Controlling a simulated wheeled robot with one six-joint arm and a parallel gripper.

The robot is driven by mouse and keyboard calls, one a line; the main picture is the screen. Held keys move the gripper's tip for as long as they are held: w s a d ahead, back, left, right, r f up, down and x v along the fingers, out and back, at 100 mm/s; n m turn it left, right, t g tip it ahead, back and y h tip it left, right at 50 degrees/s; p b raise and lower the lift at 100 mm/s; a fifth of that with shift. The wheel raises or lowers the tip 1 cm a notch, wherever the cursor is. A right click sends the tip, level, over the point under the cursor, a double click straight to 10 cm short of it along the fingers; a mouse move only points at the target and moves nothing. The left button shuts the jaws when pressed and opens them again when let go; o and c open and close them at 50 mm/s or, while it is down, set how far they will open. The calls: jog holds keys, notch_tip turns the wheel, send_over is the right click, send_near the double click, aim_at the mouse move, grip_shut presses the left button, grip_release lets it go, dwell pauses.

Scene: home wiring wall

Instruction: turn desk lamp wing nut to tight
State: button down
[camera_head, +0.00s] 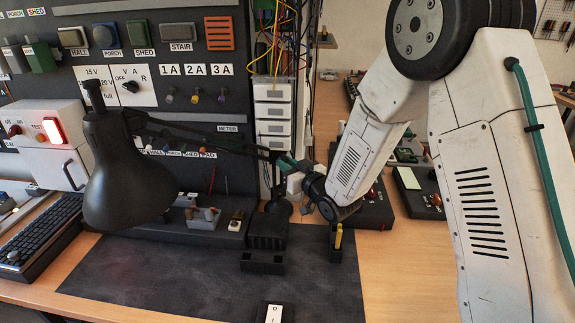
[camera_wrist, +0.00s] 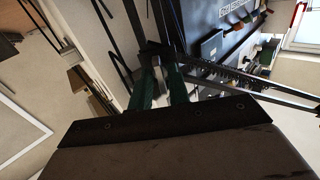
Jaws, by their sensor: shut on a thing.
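The black desk lamp (camera_head: 128,172) stands on the bench. Its shade hangs at the left and its thin arm (camera_head: 215,140) runs right to a joint beside my gripper. My gripper (camera_head: 284,161), with green fingers, reaches in from the right at this joint. In the wrist view the fingers (camera_wrist: 161,84) are close together, shut on a small grey piece at the lamp's joint, which I take for the wing nut. The fingers hide most of it, so its angle cannot be told. Dark lamp bars (camera_wrist: 225,78) cross just beyond the fingertips.
A panel of switches and labels (camera_head: 140,85) stands behind the lamp. A keyboard (camera_head: 40,235) lies at the left. A black holder (camera_head: 263,262) and a yellow-handled tool (camera_head: 338,237) are below my gripper. The dark mat (camera_head: 180,275) is mostly clear in front.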

jog(key=shift+m, duration=8.9)
jog(key=c, duration=1.6)
grip_release()
jog(key=shift+o, duration=0.2)
jog(key=shift+d, duration=0.1)
